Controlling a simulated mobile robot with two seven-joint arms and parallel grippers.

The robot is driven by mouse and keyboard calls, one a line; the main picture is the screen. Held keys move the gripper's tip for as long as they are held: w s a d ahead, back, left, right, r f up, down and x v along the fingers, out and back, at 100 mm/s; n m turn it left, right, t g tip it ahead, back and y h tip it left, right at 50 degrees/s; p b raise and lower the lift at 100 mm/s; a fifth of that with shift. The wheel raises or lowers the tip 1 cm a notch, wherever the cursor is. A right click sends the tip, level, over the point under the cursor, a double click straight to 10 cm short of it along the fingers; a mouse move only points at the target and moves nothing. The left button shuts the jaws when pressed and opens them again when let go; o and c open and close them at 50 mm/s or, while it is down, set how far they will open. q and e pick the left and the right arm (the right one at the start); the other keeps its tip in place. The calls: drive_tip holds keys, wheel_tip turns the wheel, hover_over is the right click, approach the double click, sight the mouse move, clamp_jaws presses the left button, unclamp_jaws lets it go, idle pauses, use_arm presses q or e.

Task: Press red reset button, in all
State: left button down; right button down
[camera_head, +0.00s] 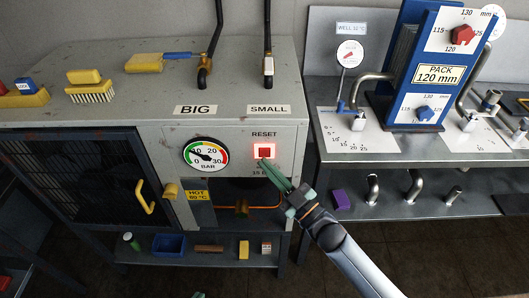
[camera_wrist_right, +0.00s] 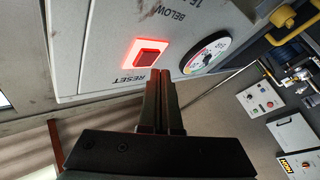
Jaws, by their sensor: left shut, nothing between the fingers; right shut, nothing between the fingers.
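The red reset button (camera_head: 264,152) is a square in a glowing red-lit frame under the word RESET on the grey cabinet front (camera_head: 230,136). It also shows in the right wrist view (camera_wrist_right: 148,58), lit. My right gripper (camera_head: 263,163) is shut and empty, its fingertips just below the button in the head view. In the right wrist view its closed fingers (camera_wrist_right: 164,74) point at the panel next to the RESET lettering; I cannot tell whether they touch it. Only a small green tip of my left gripper (camera_head: 198,295) shows at the bottom edge, away from the cabinet.
A pressure gauge (camera_head: 206,154) is left of the button. A copper pipe (camera_head: 242,207) runs in the recess below. Two levers (camera_head: 203,78) stand on the cabinet top. A bench (camera_head: 362,158) with a blue plate pack (camera_head: 420,70) stands at the right.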

drive_tip(key=shift+w, duration=0.1)
drive_tip(key=shift+w, duration=0.35)
drive_tip(key=shift+w+b, duration=0.4)
drive_tip(key=shift+b, duration=0.1)
idle(0.6)
idle(0.4)
drive_tip(key=shift+s+p, duration=0.5)
drive_tip(key=shift+s, duration=0.35)
drive_tip(key=s+p, duration=0.2)
drive_tip(key=s, duration=0.3)
